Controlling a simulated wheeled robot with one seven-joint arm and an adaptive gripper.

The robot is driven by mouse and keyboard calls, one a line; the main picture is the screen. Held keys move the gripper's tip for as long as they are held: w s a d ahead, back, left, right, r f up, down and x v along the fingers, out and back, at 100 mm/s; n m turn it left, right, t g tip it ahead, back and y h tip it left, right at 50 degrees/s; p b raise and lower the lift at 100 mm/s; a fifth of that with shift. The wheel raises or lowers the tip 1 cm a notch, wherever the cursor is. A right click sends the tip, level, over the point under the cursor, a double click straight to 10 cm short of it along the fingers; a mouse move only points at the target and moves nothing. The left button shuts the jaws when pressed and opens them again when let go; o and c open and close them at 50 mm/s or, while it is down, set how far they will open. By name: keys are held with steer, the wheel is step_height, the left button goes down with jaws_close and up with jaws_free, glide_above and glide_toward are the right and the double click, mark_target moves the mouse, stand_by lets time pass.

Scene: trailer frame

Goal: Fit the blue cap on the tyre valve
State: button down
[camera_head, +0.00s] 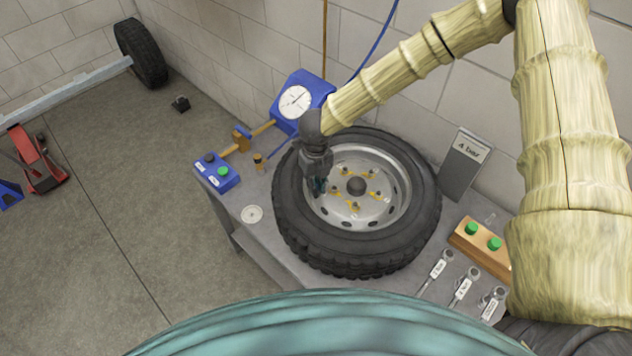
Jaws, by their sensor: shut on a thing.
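The tyre (357,257) lies flat on the grey bench with its silver rim (385,208) facing up. My gripper (319,186) points down over the left inner edge of the rim. It is shut on a small dark blue-green thing at its fingertips, which looks like the blue cap (320,185). The tyre valve is not visible; my gripper may hide it. I cannot tell whether the cap touches the valve.
A blue gauge (295,101) stands behind the tyre, with a blue button box (217,171) at its left. A "4 bar" sign (466,163), a wooden block with green caps (480,247) and several labelled wrenches (464,289) lie at the right. A white disc (252,214) lies front left.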

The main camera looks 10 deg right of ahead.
steer(key=c, duration=1.4)
jaws_free()
steer(key=shift+c, duration=0.2)
steer(key=o, duration=0.5)
steer(key=shift+r, duration=0.15)
steer(key=shift+r+p, duration=3.2)
steer(key=shift+r, duration=0.7)
steer(key=shift+f, duration=0.1)
